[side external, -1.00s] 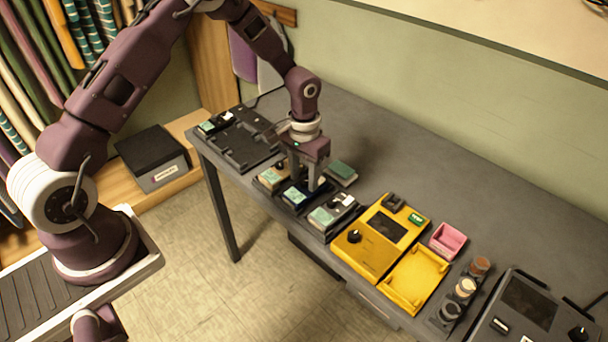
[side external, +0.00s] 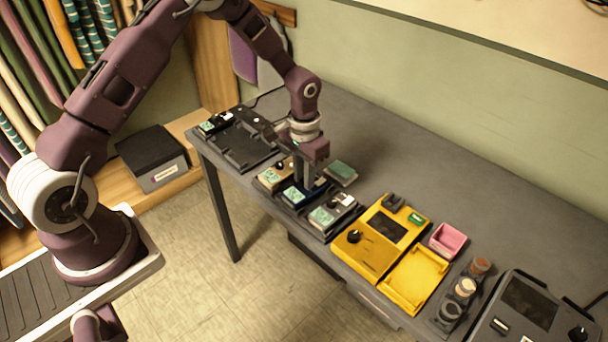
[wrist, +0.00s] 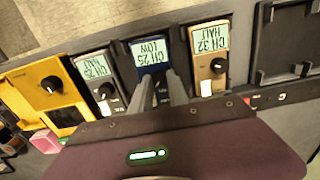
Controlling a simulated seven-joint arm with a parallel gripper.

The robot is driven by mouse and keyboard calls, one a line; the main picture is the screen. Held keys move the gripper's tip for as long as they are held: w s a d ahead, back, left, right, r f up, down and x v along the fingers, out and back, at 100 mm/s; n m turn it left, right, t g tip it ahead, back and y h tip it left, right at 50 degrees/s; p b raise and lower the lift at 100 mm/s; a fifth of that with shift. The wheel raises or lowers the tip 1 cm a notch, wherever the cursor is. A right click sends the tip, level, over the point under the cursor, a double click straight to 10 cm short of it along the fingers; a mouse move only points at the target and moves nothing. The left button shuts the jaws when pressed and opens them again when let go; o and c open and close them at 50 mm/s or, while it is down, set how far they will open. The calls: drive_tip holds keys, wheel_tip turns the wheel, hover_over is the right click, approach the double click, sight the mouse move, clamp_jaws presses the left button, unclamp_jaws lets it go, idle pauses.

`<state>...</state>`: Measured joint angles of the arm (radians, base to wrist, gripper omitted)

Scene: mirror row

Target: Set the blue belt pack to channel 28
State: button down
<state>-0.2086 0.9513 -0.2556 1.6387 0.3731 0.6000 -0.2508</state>
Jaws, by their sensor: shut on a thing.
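The blue belt pack (side external: 293,194) sits in the row on the table, between a tan pack and a grey pack. In the wrist view, the blue pack (wrist: 151,51) has a lit screen that appears to read CH 25 LOW. My gripper (side external: 304,184) points down over the blue pack. In the wrist view, my gripper (wrist: 162,88) is shut on the blue pack's knob, which its fingers mostly hide.
The tan pack (wrist: 209,50) reads CH 32 HALF. The grey pack (wrist: 98,80) shows a less legible screen. Both stand close beside the blue pack. A yellow unit (side external: 379,235), pink tray (side external: 447,240) and dark dock (side external: 240,140) share the table.

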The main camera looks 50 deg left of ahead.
drive_tip(key=shift+m, duration=3.3)
drive_tip(key=c, duration=1.3)
unclamp_jaws()
drive_tip(key=shift+o, duration=0.2)
drive_tip(key=shift+r, duration=0.1)
